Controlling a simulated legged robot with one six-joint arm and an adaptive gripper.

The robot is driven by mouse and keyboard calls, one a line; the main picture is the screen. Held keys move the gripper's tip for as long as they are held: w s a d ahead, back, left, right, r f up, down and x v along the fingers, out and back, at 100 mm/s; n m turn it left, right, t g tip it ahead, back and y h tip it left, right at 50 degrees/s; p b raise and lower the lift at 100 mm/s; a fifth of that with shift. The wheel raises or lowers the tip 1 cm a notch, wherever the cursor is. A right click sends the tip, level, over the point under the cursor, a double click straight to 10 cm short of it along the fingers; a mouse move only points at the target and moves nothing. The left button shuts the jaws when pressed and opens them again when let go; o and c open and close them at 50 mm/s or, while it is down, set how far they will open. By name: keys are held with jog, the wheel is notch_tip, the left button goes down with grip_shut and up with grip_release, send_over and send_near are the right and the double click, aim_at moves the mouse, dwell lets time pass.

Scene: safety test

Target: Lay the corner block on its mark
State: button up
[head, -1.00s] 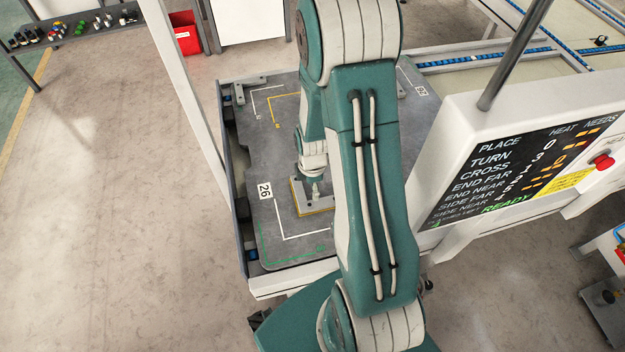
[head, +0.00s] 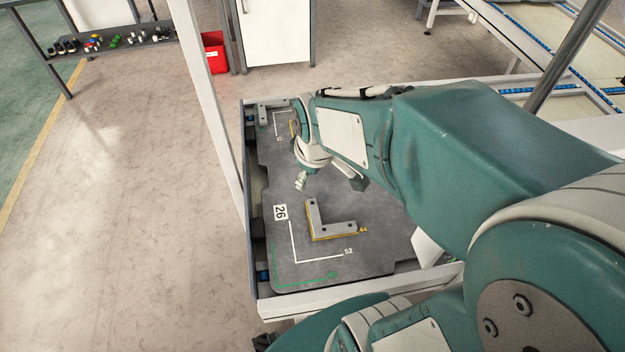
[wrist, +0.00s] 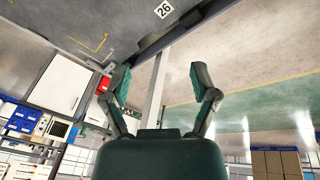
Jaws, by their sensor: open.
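The corner block is a grey L-shaped piece (head: 316,219) with dark holes, lying flat on the dark plate (head: 350,268). A yellow corner line marked 44 (head: 342,235) shows along its outer left and lower edges. The block covers the rest of that line, so exact alignment is hard to tell. My gripper (head: 301,182) is above and apart from the block, toward the far side of the plate. In the wrist view my gripper (wrist: 162,82) has its two fingers spread with nothing between them. The block does not show in the wrist view.
White lines marked 52 and green lines lie nearer on the plate, beside a 26 label (head: 280,212). A grey bracket (head: 264,114) stands at the far left corner. A white post (head: 207,110) rises left of the plate. A red bin (head: 214,52) stands behind.

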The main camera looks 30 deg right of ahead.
jog(key=s+a+r+m+t, duration=0.2)
jog(key=s+a+r+m, duration=0.2)
jog(key=s+r, duration=0.5)
jog(key=shift+s+m, duration=0.2)
jog(key=shift+m, duration=0.9)
